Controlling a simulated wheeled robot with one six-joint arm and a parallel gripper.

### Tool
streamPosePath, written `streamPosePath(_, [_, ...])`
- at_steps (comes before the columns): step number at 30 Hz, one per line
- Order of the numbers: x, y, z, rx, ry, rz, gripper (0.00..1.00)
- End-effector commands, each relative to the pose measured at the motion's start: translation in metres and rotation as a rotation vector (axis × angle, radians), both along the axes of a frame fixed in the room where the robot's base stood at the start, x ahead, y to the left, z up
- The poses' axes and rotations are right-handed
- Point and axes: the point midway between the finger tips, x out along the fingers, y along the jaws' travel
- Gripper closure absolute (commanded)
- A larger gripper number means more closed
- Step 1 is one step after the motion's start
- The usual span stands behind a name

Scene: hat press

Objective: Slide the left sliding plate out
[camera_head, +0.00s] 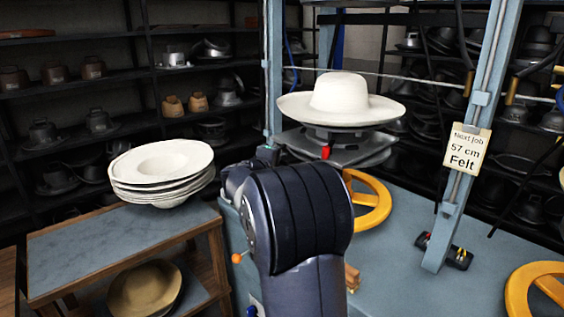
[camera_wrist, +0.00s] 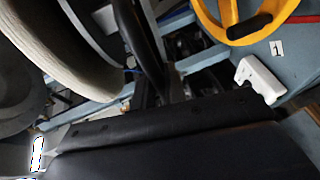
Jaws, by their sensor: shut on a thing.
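The left sliding plate (camera_head: 300,144) is a flat dark grey plate on the press, just below the white felt hat (camera_head: 338,94). My gripper (camera_head: 268,156) is at the plate's left edge, mostly hidden behind my arm. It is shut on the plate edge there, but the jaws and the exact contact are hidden. In the wrist view the dark body of my gripper (camera_wrist: 165,125) fills the lower part. The hat's pale brim (camera_wrist: 55,50) is close at the upper left. A red part (camera_head: 326,152) shows under the plate.
A yellow handwheel (camera_head: 374,203) stands on the blue press table (camera_head: 410,225), right of my arm; another (camera_head: 520,290) is at lower right. A blue upright (camera_head: 470,130) carries a sign. A stack of white hats (camera_head: 160,185) rests on the side table (camera_head: 70,265) at left.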

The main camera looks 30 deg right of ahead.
Motion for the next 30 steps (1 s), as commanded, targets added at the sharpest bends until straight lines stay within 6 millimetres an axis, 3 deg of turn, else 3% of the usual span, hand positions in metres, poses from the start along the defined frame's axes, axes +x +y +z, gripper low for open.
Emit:
streamPosePath(8, [-0.006,0.053,-0.005,0.001,-0.003,0.007,1.0])
streamPosePath(24, [-0.027,0.196,-0.003,0.002,0.002,0.006,1.0])
streamPosePath(30, [-0.032,0.233,-0.002,0.002,0.003,0.004,1.0])
